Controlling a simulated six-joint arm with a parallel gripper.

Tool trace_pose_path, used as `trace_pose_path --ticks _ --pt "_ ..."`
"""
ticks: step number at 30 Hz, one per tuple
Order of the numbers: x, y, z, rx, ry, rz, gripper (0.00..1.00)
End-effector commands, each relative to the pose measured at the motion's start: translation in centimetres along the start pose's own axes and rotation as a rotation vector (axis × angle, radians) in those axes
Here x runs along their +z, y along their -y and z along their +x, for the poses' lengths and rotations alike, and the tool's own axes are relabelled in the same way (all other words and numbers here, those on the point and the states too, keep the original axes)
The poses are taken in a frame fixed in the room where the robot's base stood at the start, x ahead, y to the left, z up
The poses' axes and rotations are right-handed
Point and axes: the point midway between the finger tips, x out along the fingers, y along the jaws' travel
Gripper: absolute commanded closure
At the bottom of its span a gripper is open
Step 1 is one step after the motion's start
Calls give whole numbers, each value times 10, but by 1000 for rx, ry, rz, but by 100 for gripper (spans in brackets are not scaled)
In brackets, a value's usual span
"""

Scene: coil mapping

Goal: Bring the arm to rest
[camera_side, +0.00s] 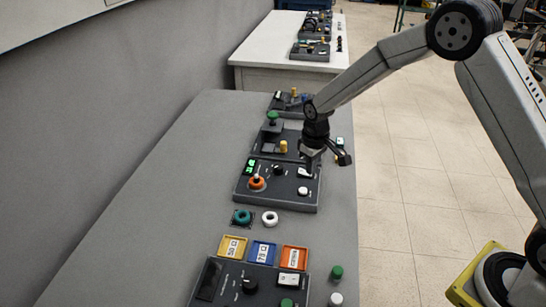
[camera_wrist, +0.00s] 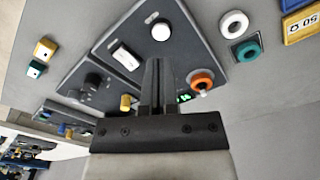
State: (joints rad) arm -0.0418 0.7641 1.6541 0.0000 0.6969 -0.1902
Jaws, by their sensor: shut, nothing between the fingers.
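My gripper (camera_side: 312,157) hangs from my arm over a dark control panel (camera_side: 276,200) in the side view, near its far right part. In the wrist view my gripper (camera_wrist: 158,62) points at the same panel (camera_wrist: 190,45), its two fingers together with nothing between them. An orange ring (camera_side: 257,182) sits on the panel's left side, around a post; it also shows in the wrist view (camera_wrist: 201,80). The panel carries a green display (camera_side: 249,167), a white switch (camera_side: 304,172) and a white button (camera_side: 303,191). Contact between fingertips and panel cannot be told.
A teal ring (camera_side: 241,216) and a white ring (camera_side: 270,218) lie before the panel. Yellow, blue and orange labelled trays (camera_side: 263,252) stand nearer, by another panel. More panels stand behind. The grey table's left side (camera_side: 150,230) is clear.

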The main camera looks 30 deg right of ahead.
Motion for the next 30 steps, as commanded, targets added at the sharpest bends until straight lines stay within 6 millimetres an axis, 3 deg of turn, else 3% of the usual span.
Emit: trace_pose_path --ticks 15,24,30 --pt "96 10 -64 17 -106 119 100" --pt "164 20 -82 23 -166 187 100" --pt "196 26 -85 25 -196 220 100"
